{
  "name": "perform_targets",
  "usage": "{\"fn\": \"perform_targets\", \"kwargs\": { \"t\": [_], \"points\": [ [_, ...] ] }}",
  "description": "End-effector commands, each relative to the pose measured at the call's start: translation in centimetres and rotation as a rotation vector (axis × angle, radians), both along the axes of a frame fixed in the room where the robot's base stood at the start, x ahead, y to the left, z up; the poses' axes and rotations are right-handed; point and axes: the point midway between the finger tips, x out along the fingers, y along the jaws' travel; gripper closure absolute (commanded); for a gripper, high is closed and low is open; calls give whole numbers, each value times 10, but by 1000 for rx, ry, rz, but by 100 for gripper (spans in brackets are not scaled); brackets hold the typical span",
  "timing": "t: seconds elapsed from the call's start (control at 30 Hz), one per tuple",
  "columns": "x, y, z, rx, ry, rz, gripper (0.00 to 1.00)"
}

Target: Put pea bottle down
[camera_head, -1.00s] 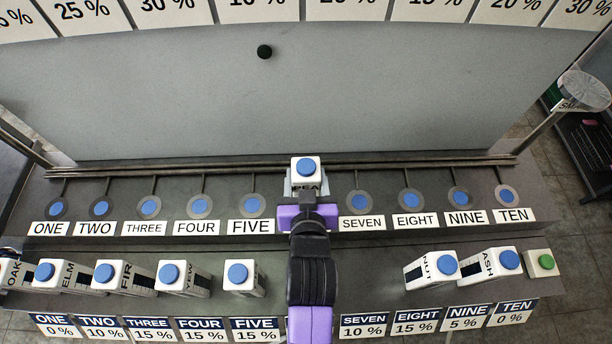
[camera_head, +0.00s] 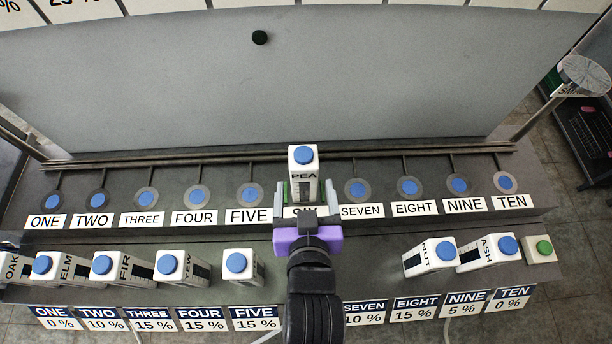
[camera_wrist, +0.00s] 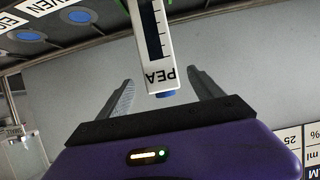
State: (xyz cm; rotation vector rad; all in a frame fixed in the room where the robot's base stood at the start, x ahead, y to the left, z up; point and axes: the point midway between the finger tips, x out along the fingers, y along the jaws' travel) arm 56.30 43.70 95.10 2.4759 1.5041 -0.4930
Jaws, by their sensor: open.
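The pea bottle (camera_head: 303,165) is white with a blue cap and the label PEA. It stands at the spot behind the SIX label, between FIVE and SEVEN on the back shelf. My gripper (camera_head: 305,192) is open, with its fingers either side of the bottle's near end and the purple palm in front. In the wrist view the bottle (camera_wrist: 155,50) shows between the two fingers (camera_wrist: 160,95), with clear gaps on both sides. The SIX label (camera_head: 304,211) is mostly covered by my gripper.
Blue round spots, such as the one at SEVEN (camera_head: 357,188), line the back shelf. Other bottles stand in the front row, including YEW (camera_head: 182,266) and NUT (camera_head: 432,257). A green button (camera_head: 543,247) is at the far right. A grey panel (camera_head: 270,95) rises behind.

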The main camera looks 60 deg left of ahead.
Motion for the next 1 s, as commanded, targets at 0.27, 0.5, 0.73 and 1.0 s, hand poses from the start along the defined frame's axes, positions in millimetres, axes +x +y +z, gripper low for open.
{"fn": "perform_targets", "kwargs": {
  "t": [0.27, 0.5, 0.73, 1.0],
  "points": [
    [-15, -29, 14, 1, 0, -1, 24],
    [-17, -33, 16, 0, 0, 0, 24],
    [-7, -57, 8, 3, 6, -58, 24],
    [17, -208, -14, 36, 4, -413, 24]
  ]
}}
